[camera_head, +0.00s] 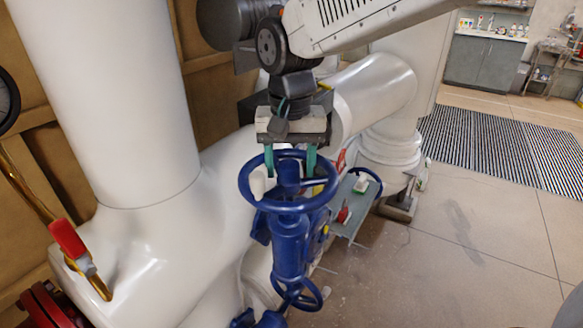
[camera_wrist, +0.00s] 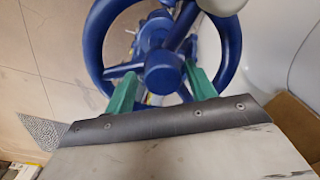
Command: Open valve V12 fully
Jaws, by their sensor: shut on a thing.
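A blue valve with a round handwheel (camera_head: 290,207) stands in the middle of the head view, wheel facing up. No V12 label is readable. My gripper (camera_head: 290,172) reaches down over the wheel from above. Its two green fingers stand on either side of the raised hub (camera_head: 288,174), inside the rim. In the wrist view the handwheel (camera_wrist: 93,42) shows beyond my gripper (camera_wrist: 162,88), with the hub (camera_wrist: 163,72) between the fingers. The fingers are shut on the wheel's centre part; their exact contact with hub or spokes is partly hidden.
Large white pipes (camera_head: 110,100) fill the left and back. A red-handled lever (camera_head: 68,238) is at lower left. A second blue handwheel (camera_head: 367,182) and a grey shelf (camera_head: 352,210) stand close right. Open floor (camera_head: 470,240) lies at right, with a striped mat (camera_head: 505,150).

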